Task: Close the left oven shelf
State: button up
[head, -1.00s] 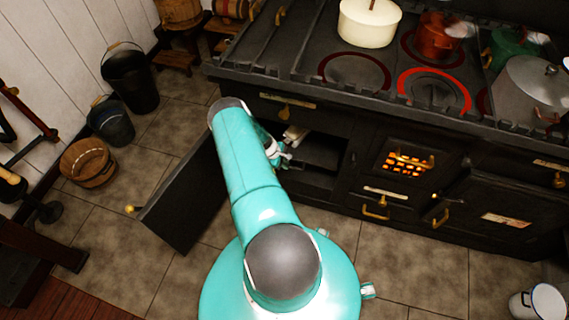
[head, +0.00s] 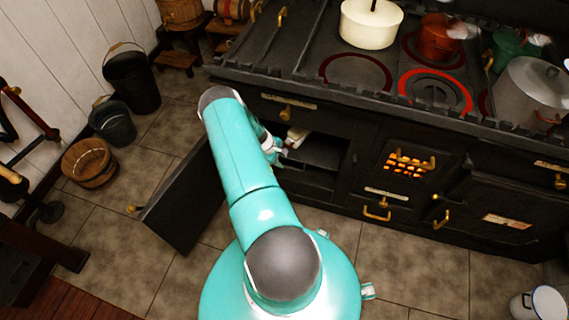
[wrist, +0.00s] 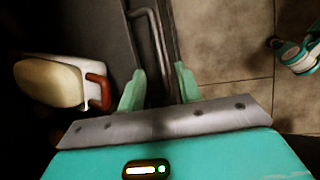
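The left oven of the black stove is open in the head view, with its dark door (head: 183,205) swung out to the left. Inside the opening is a dark shelf (head: 315,152). My gripper (head: 277,148) is at the left side of this opening, partly hidden by my arm. In the wrist view my gripper's (wrist: 159,69) two pale green fingers stand apart. A dark panel edge with a grey metal bar handle (wrist: 153,38) lies between and beyond them. I cannot tell whether the fingers touch it.
A cream item with a reddish-brown handle (wrist: 48,82) lies left of the fingers. Pots, including a cream one (head: 370,24), stand on the stove top. Buckets (head: 112,122) and a wooden basket (head: 89,163) stand on the floor at left.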

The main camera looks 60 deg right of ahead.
jog(key=v, duration=0.9)
jog(key=shift+r, duration=0.1)
